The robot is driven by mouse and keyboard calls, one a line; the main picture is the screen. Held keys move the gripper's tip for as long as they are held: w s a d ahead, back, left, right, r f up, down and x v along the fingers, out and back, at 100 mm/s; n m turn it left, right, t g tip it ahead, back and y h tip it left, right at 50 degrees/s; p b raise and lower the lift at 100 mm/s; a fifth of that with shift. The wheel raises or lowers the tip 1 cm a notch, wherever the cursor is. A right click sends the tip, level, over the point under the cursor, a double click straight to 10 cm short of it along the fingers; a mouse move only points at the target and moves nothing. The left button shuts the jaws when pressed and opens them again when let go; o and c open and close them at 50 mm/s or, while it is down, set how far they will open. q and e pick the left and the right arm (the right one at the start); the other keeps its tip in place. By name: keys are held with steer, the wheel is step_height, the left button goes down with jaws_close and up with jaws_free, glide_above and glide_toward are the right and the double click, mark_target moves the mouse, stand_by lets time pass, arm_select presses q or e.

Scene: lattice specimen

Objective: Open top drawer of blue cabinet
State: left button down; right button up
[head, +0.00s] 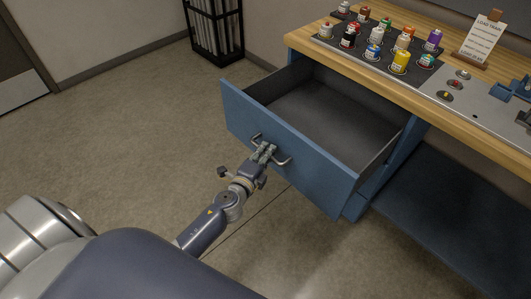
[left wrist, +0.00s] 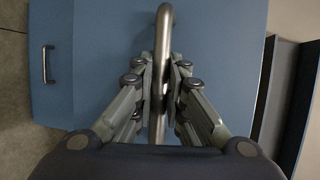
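The blue cabinet stands under a wooden worktop, and its top drawer (head: 290,155) is pulled far out, showing an empty dark inside. The drawer's silver bar handle (head: 283,161) is on its blue front. My left gripper (head: 264,151) is at the handle, with its fingers closed around the bar. In the left wrist view the handle (left wrist: 164,40) runs between the two finger pads (left wrist: 161,80), which press on it from both sides. A second handle (left wrist: 48,64) on a lower blue front shows at the left there. My right gripper is not in view.
The wooden worktop (head: 310,47) carries a dark tray with several coloured bottles, a "LOAD TRAIN" sign (head: 482,38) and a grey metal plate (head: 470,108). A black wire-frame bin (head: 215,30) stands by the wall. The floor left of the drawer is clear.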

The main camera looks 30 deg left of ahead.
arm_select(q)
steer(key=c, duration=1.9)
jaws_free()
steer(key=shift+s, duration=0.1)
steer(key=s+r, duration=0.2)
steer(key=s, duration=0.9)
steer(key=shift+s+d, duration=0.3)
steer(key=shift+s, duration=0.05)
steer(key=shift+r, duration=0.1)
steer(key=s+d+f+n+g+p, duration=0.1)
steer(key=s+f+n+g, duration=0.25)
steer(key=f, duration=0.65)
steer(key=s+f+n+g, duration=0.2)
steer(key=s+f, duration=0.3)
steer(key=f, duration=0.4)
steer(key=s+d+f+n+g+p, duration=0.1)
steer(key=s+f+n+g, duration=0.3)
steer(key=f, duration=0.6)
steer(key=s+f+n+g, duration=0.1)
steer(key=s+f, duration=0.3)
steer(key=s, duration=0.4)
steer(key=s+f+n+g, duration=0.2)
steer(key=s+f+n, duration=0.1)
steer(key=s, duration=0.5)
steer(key=s+f+n+g+p, duration=0.1)
steer(key=s+f+n+g, duration=0.1)
steer(key=s+f, duration=0.3)
steer(key=s+d, duration=0.1)
steer(key=s, duration=0.2)
steer(key=shift+s+f+h, duration=0.4)
